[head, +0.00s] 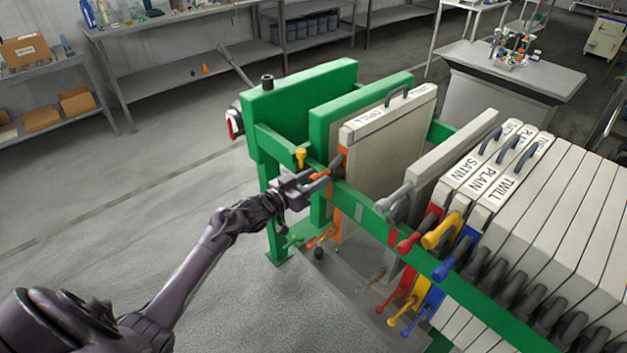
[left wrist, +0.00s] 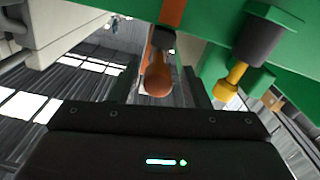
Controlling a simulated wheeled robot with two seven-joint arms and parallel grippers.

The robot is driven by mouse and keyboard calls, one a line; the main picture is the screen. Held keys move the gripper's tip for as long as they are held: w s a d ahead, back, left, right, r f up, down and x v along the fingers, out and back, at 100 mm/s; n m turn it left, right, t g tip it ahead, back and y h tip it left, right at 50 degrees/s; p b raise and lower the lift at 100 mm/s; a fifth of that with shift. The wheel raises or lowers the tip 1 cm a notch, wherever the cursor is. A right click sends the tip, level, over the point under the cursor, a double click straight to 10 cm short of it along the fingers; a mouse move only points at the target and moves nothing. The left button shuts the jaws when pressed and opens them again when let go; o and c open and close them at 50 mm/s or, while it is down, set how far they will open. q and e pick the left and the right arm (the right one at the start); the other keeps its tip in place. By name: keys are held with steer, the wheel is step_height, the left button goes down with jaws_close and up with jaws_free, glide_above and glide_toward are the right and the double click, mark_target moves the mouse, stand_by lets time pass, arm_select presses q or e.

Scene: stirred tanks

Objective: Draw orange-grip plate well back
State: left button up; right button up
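The orange-grip plate (head: 392,132) is a pale slab lettered "DRILL", with an orange edge strip and a dark top handle. It stands upright in the green frame, just right of a green end block, with a gap to the plates on its right. Its orange grip (head: 321,174) sticks out at the frame's near rail. My left gripper (head: 306,186) is at this grip. In the left wrist view the rounded orange grip end (left wrist: 158,80) sits between the two dark fingers, with a visible gap at the right finger; the fingers look open. My right gripper is not in view.
The green rail (head: 400,238) runs along the plates. A grey-grip plate (head: 452,158) and the SATIN, PLAIN and TWILL plates (head: 490,190) stand to the right. A yellow knob (head: 300,155) sits close to my gripper, also in the left wrist view (left wrist: 237,75). Floor at left is clear.

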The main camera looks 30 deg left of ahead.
arm_select(q)
steer(key=shift+o, duration=0.2)
steer(key=shift+f, duration=0.1)
steer(key=shift+s+a+f, duration=0.1)
steer(key=shift+s+f, duration=0.05)
steer(key=shift+s, duration=0.35)
steer(key=b+v, duration=0.1)
steer(key=v, duration=0.6)
steer(key=shift+w, duration=0.1)
